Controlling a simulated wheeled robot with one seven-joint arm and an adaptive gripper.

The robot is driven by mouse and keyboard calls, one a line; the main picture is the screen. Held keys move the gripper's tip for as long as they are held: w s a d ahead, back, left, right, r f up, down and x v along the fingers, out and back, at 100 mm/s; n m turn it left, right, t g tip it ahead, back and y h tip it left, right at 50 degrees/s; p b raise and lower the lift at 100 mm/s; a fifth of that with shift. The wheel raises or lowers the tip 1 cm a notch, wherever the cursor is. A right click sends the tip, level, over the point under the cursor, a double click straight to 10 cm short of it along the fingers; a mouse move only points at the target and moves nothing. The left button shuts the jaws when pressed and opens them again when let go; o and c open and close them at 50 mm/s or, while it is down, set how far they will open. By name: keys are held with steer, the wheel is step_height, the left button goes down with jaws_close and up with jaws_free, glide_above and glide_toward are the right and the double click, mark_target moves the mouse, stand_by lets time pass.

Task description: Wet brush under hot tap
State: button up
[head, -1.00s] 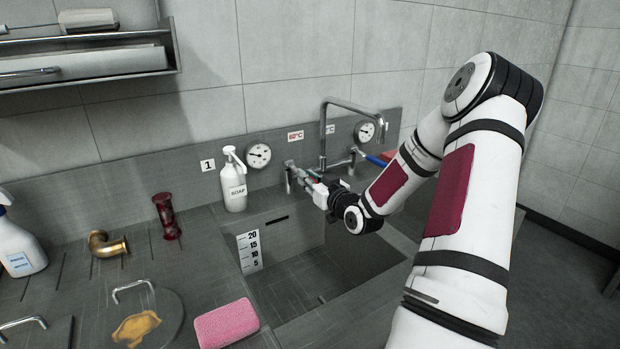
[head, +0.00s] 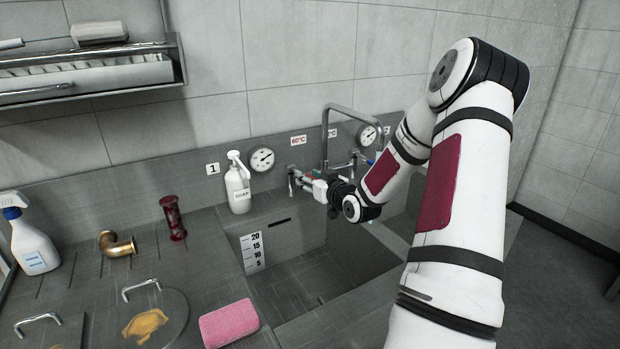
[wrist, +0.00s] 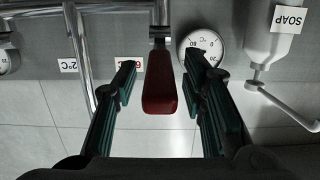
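The hot tap's red lever (wrist: 160,95) hangs in the middle of the wrist view, which shows the scene upside down. My gripper (wrist: 160,72) is open, with one dark green finger on each side of the lever and a visible gap on both sides. In the head view my gripper (head: 304,178) is at the left tap, below the 60°C label (head: 298,141). The steel spout (head: 325,125) arches over the sink (head: 290,238). A small blue piece (head: 370,162) shows behind my arm, mostly hidden.
A soap bottle (head: 238,190) stands left of the tap, beside a dial gauge (head: 262,159). A second gauge (head: 367,136) is at the right. A pink sponge (head: 229,323), brass elbow (head: 117,245), dark red spool-shaped piece (head: 173,217) and spray bottle (head: 33,245) occupy the left counter.

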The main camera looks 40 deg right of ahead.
steer(key=v, duration=1.2)
steer(key=shift+f, duration=0.1)
steer(key=s+a+r+n+g, duration=0.1)
steer(key=a+r+g, duration=0.25)
steer(key=a, duration=0.45)
steer(key=a+r+n+g, duration=0.1)
steer(key=a+r+g, duration=0.25)
steer(key=a, duration=0.45)
steer(key=s+a+r+g+y, duration=0.2)
steer(key=s+a, duration=0.7)
steer(key=s+a+r+g+y, duration=0.2)
steer(key=s+a, duration=0.7)
steer(key=s, duration=0.1)
steer(key=shift+s+a+n, duration=0.35)
steer(key=shift+a+n, duration=0.05)
